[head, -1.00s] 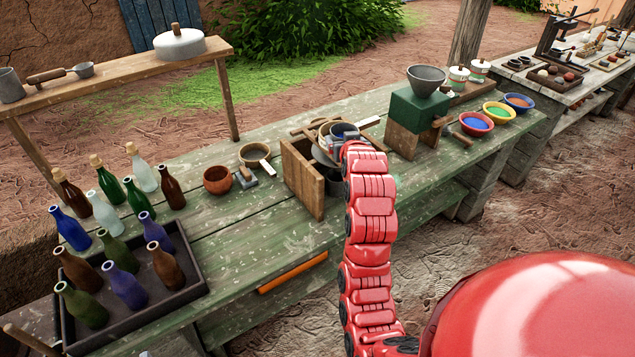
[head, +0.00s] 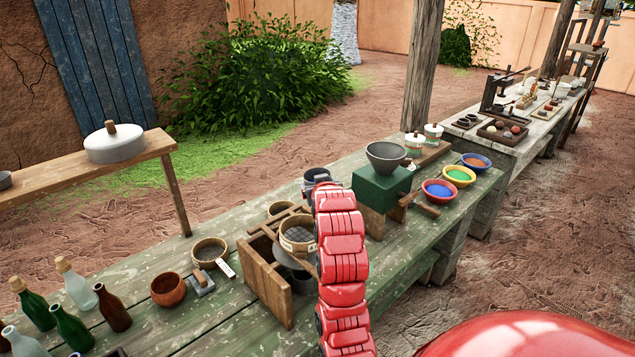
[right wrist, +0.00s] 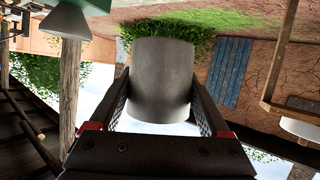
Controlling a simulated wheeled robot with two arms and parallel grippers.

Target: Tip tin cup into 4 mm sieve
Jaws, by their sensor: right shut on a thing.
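The grey tin cup (right wrist: 162,75) sits between the two fingers of my right gripper (right wrist: 161,95), which is shut on it. In the head view the cup (head: 315,175) shows partly behind my red right arm, held up behind the wooden stand. It looks roughly upright; its contents cannot be seen. A round wooden-rimmed sieve (head: 298,226) rests on top of the stand, in front of and below the cup, partly covered by my arm. Another meshed sieve (head: 209,251) with a pale tag lies left on the bench. Mesh sizes are not readable. My left gripper is not in view.
The wooden stand (head: 270,281) holds a dark pan underneath. Another round vessel (head: 281,209) is behind it. A grey bowl (head: 386,157) on a green block stands right of my arm. A clay bowl (head: 168,289) and bottles (head: 113,307) are at left.

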